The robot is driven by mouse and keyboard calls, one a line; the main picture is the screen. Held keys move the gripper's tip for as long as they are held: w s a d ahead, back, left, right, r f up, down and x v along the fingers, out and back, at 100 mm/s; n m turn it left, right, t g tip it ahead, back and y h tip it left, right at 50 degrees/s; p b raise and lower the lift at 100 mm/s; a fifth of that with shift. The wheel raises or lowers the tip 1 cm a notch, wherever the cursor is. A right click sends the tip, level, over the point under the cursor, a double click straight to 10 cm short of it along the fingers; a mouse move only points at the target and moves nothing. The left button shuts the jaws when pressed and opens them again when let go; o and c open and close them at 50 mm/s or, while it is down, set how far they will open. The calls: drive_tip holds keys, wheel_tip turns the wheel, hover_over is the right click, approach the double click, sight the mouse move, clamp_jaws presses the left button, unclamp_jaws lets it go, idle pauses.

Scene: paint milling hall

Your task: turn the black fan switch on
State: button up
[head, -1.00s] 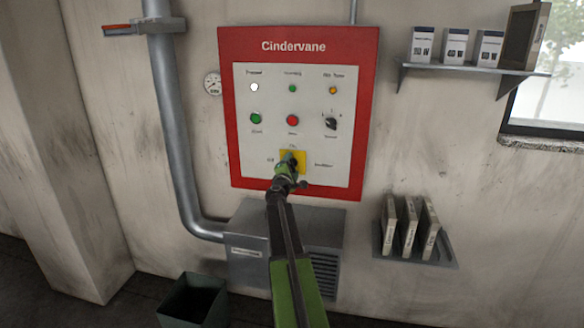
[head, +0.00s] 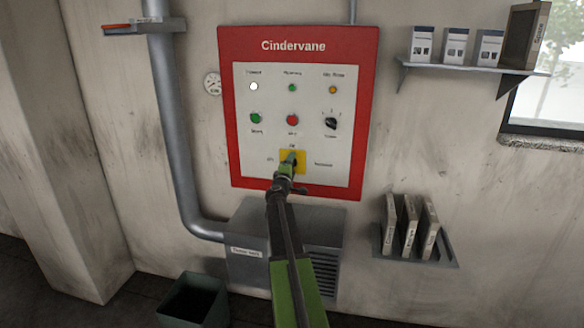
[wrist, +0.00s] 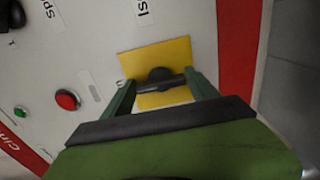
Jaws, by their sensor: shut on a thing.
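A black rotary switch (wrist: 160,75) sits on a yellow square plate at the lower middle of the control panel. In the wrist view its bar handle spans the gap between my two green fingers. My gripper (wrist: 160,87) is shut on this handle; it also shows in the head view (head: 290,161), in front of the yellow plate (head: 299,157). There my gripper covers most of the switch. The small labels around the plate are too blurred to read surely. A second black knob (head: 331,123) sits higher on the right, with nothing touching it.
The red-framed panel (head: 228,110) also carries a green button (head: 256,118), a red button (head: 293,120) and several lamps. A grey metal box (head: 245,250) stands below. A pipe (head: 168,110) runs left; shelves with boxes and binders are right.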

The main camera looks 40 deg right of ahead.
drive_tip(key=o, duration=1.4)
drive_tip(key=shift+c, duration=0.2)
drive_tip(key=v, duration=1.7)
drive_tip(key=shift+a, duration=0.25)
